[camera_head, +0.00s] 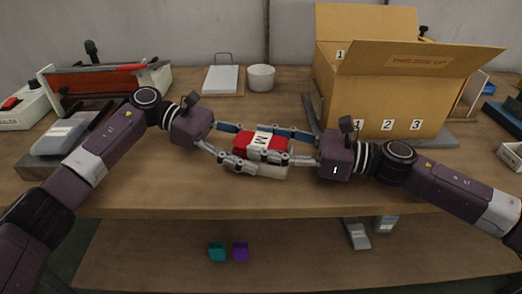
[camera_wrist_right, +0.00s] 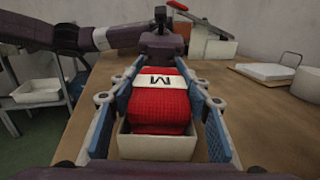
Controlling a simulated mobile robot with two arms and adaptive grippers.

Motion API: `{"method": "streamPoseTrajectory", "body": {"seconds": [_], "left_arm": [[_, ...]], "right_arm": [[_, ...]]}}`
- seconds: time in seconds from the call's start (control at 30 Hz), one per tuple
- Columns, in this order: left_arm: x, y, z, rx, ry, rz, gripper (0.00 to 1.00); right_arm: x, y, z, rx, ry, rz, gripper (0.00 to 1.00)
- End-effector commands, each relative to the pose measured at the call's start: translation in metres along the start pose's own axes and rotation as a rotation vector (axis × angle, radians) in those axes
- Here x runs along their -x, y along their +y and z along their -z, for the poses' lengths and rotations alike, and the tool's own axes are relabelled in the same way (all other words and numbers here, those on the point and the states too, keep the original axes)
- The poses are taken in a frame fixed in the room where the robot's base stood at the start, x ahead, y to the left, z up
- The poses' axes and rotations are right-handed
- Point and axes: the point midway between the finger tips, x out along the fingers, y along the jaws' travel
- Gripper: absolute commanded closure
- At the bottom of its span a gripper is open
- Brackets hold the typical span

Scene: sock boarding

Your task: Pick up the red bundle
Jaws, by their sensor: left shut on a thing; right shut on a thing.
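The red bundle (camera_head: 262,141) has a white band marked M and sits at the middle of the table, near its front. The right wrist view shows its ribbed red knit (camera_wrist_right: 160,110) above a small cream box (camera_wrist_right: 157,146), which also shows below it in the head view (camera_head: 270,172). My left gripper (camera_head: 240,145) is shut on the bundle from the left. My right gripper (camera_head: 284,146) is shut on it from the right, with blue-padded fingers along both sides. The fingers hide parts of the bundle's sides. I cannot tell whether the bundle is clear of the box.
A cardboard box (camera_head: 390,92) with numbers stands at the back right. A white cup (camera_head: 261,77) and a white pad (camera_head: 221,79) are at the back. A sealer machine (camera_head: 100,85) is at the left. Teal (camera_head: 217,251) and purple (camera_head: 240,252) bins stand on the lower shelf.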

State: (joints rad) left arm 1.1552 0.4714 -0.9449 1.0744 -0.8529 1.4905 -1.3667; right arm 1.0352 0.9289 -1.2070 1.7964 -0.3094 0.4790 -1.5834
Motion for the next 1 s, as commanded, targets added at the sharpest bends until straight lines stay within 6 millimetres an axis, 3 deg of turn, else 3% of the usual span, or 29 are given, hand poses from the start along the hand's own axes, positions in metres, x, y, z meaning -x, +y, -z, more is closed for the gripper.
{"method": "streamPoseTrajectory", "body": {"seconds": [0.27,0.7,1.0], "left_arm": [[0.000,0.000,0.001,0.001,0.002,0.000,0.59],[0.000,0.000,0.002,0.002,0.002,0.000,0.59],[0.000,0.000,0.002,0.001,0.002,0.000,0.59]], "right_arm": [[0.000,0.000,-0.007,0.002,-0.001,0.000,0.83],[0.000,0.000,-0.086,0.005,-0.002,0.000,0.83],[0.000,0.000,-0.101,0.001,-0.001,0.000,0.83]]}}
